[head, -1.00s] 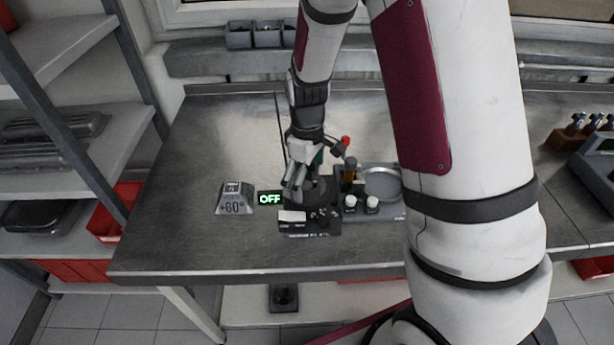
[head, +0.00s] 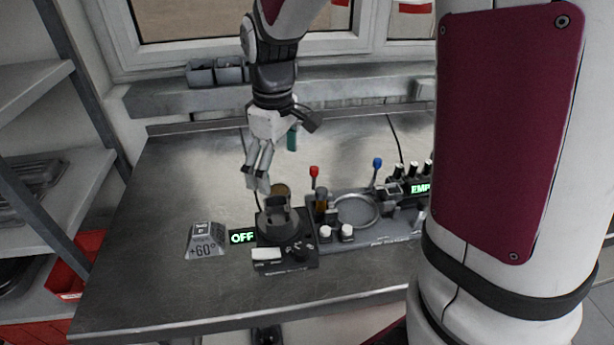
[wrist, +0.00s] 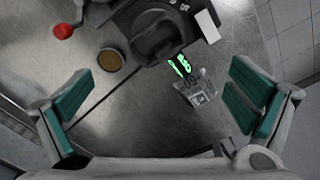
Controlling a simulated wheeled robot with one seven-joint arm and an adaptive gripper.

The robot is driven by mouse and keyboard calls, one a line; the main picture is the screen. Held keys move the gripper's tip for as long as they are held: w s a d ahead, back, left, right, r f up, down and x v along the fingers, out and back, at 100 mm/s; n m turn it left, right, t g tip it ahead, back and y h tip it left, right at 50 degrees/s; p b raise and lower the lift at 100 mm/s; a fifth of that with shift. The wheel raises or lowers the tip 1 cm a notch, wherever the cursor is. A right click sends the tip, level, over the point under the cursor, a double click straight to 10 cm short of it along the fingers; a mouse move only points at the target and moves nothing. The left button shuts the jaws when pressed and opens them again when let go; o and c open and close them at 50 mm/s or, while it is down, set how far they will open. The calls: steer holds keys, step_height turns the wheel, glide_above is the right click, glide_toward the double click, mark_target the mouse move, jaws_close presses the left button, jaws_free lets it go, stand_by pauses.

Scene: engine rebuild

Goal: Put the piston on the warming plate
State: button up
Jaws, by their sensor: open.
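From above, the wrist view shows the piston (wrist: 153,36) on the plate, with finer detail too dark to tell. My gripper (head: 257,178) is above and slightly behind the piston, apart from it. In the wrist view my gripper (wrist: 160,110) has its green-padded fingers spread wide, with nothing between them.
A grey +60° block (head: 205,241) stands left of the display. A brown-topped round item (head: 281,190) is behind the plate. A tray (head: 385,232) with a round dish, white-capped bottles and red and blue knobs stands right. The bench is clear at left.

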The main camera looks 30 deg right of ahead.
steer(key=s+r+m+t, duration=0.2)
steer(key=s+r, duration=0.3)
steer(key=s, duration=0.4)
steer(key=s+r+m+t, duration=0.3)
steer(key=s+r+m, duration=0.2)
steer(key=s, duration=0.5)
steer(key=shift+r, duration=0.65)
steer(key=shift+d, duration=0.25)
steer(key=shift+d+m, duration=0.1)
steer(key=shift+m, duration=0.2)
